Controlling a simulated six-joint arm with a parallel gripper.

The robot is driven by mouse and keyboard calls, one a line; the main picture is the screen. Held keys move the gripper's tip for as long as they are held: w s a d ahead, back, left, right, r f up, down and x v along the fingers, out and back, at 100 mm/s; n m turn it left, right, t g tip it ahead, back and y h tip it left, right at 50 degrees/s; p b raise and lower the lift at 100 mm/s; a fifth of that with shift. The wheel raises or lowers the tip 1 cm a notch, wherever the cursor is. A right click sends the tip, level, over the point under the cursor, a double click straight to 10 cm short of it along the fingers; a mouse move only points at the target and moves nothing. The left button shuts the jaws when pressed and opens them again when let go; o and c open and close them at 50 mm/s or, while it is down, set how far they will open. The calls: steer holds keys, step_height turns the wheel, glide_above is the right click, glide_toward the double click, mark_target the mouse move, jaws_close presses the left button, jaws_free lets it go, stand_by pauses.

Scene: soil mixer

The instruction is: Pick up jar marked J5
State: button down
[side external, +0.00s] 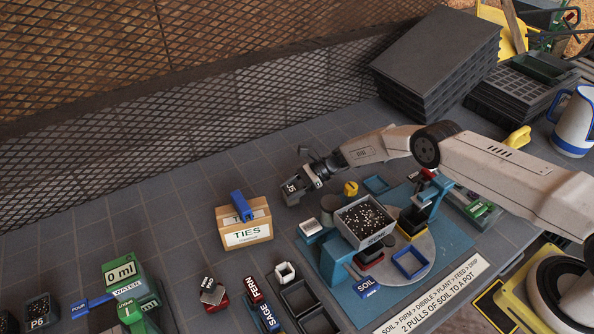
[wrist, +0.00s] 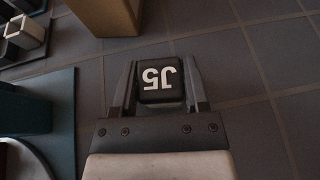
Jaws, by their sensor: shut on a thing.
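The jar marked J5 (wrist: 160,76) has a dark square top with white lettering, which reads upside down in the wrist view. It sits between the two fingers of my gripper (wrist: 160,98), which are shut on its sides. In the side external view the jar (side external: 291,187) shows at the end of my gripper (side external: 299,188), to the right of the TIES box and behind the soil mixer. Its lower part is hidden, and I cannot tell how far it is from the tiled table.
The TIES box (side external: 246,226) stands left of my gripper, with a blue piece on top. The soil mixer with its white-speckled hopper (side external: 365,220) stands on a blue base in front. Stacked black trays (side external: 435,60) are at the back right.

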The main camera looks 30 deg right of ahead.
mark_target(291, 188)
steer(key=shift+r, duration=0.3)
steer(key=shift+r, duration=4.7)
